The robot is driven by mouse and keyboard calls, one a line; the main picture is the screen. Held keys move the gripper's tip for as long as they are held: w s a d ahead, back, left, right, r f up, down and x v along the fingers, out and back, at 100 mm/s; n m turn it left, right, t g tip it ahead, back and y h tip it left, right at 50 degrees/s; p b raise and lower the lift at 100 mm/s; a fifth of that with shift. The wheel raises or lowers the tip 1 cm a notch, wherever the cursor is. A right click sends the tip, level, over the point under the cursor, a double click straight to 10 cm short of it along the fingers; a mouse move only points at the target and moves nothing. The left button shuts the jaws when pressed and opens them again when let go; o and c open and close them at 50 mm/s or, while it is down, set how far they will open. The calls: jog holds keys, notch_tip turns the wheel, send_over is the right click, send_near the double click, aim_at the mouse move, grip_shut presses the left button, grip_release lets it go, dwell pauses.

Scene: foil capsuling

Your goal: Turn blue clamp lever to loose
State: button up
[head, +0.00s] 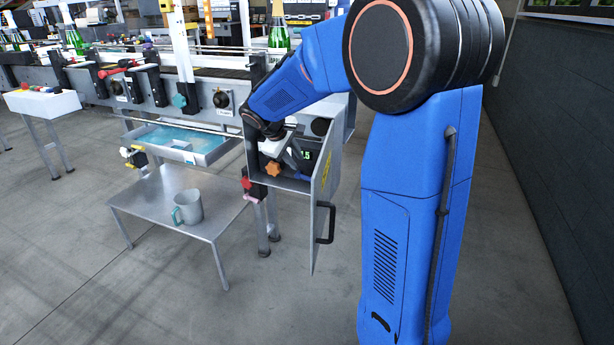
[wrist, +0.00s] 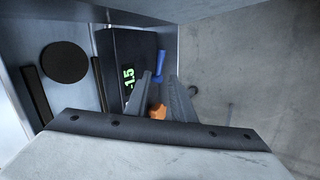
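The blue clamp lever (wrist: 162,58) shows in the wrist view inside an open cabinet, beside a dark box with a green readout (wrist: 129,78). My gripper (wrist: 159,76) reaches into the cabinet with its two fingers apart. The blue lever appears between and just beyond the fingertips; I cannot tell whether either finger touches it. An orange knob (wrist: 157,112) shows between the fingers, nearer the palm. In the head view my gripper (head: 274,147) is at the cabinet opening, above the orange knob (head: 272,169), and the lever is hard to make out there.
The cabinet door (head: 324,200) stands open on the right, with a black handle (head: 325,222). A metal table (head: 165,212) with a grey mug (head: 188,207) stands to the left. A conveyor line with green bottles (head: 278,38) runs behind. The floor in front is clear.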

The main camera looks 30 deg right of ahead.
aim_at(308, 178)
jog(key=x, duration=1.2)
jog(key=shift+c, duration=0.5)
grip_shut()
